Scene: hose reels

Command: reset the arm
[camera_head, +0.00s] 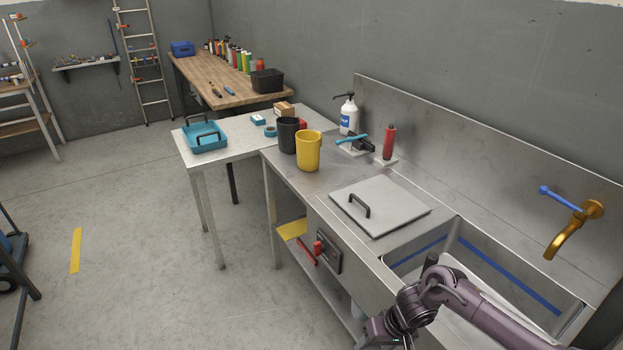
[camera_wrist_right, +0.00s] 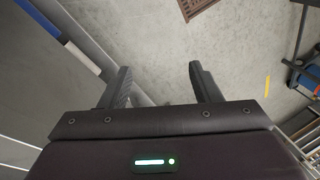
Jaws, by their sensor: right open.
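My right arm (camera_head: 450,295) comes in at the lower right of the head view, in front of the sink basin. Its gripper end is cut off by the bottom edge there. In the right wrist view my right gripper (camera_wrist_right: 162,80) has its two dark fingers wide apart, with nothing between them and the grey floor beyond. My left gripper is not in view.
The steel sink counter (camera_head: 345,165) runs along the wall beside my right arm, with a lidded panel (camera_head: 395,217), a yellow cup (camera_head: 308,150) and a brass tap (camera_head: 568,232). Open floor (camera_head: 120,240) lies to the left. A drain grate (camera_wrist_right: 196,8) shows in the wrist view.

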